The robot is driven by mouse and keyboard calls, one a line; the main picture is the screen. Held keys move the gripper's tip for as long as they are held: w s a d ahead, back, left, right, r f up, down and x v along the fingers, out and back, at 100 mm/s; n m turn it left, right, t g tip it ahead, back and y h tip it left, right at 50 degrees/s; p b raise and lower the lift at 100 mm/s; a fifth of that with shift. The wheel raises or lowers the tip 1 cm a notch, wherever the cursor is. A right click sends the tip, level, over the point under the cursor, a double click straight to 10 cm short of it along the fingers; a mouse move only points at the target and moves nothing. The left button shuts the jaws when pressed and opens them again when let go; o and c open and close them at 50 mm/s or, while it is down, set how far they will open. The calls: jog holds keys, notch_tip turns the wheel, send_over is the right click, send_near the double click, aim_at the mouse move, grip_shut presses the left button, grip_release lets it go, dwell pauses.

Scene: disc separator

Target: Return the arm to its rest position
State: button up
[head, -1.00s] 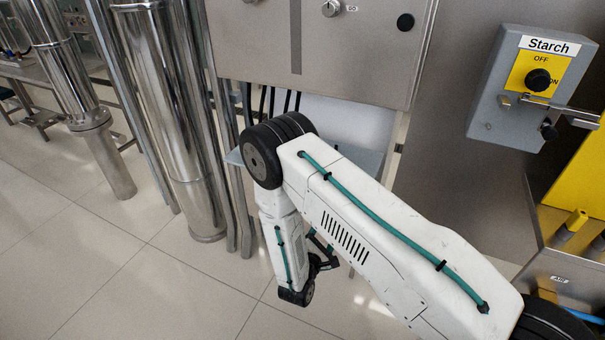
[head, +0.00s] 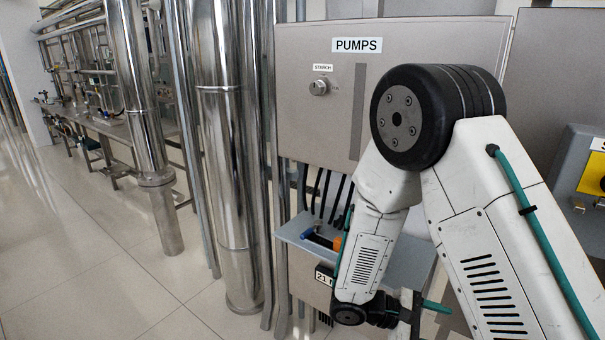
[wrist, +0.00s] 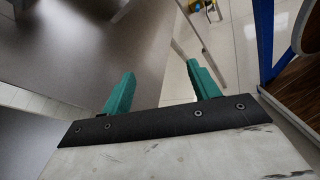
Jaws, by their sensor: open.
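My white arm with a black elbow joint fills the right half of the head view. It is folded, with the forearm hanging down from the elbow. My gripper (head: 428,306) is low in the head view, beside the grey shelf, with a green finger pointing right. In the wrist view, the two green fingers of my gripper (wrist: 160,76) stand wide apart. Nothing is between them.
A grey cabinet labelled PUMPS (head: 420,45) with a knob (head: 318,87) stands behind my arm. A grey control box (head: 575,150) is cut off at right. Floor at left is clear.

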jog(key=s+a+r+m+t+y, duration=0.1)
jog(key=s+r+m+y, duration=0.4)
jog(key=r, duration=0.7)
jog(key=s+a+r+m+t+y, duration=0.1)
jog(key=s+r+m+t+y, duration=0.1)
jog(key=s+r+m+y, duration=0.3)
jog(key=s+r+y, duration=0.4)
jog(key=s+r, duration=0.3)
jog(key=s, duration=0.1)
jog(key=shift+a+r+m+t+y, duration=0.3)
jog(key=shift+a+r+t, duration=0.05)
jog(key=shift+r+t, duration=0.05)
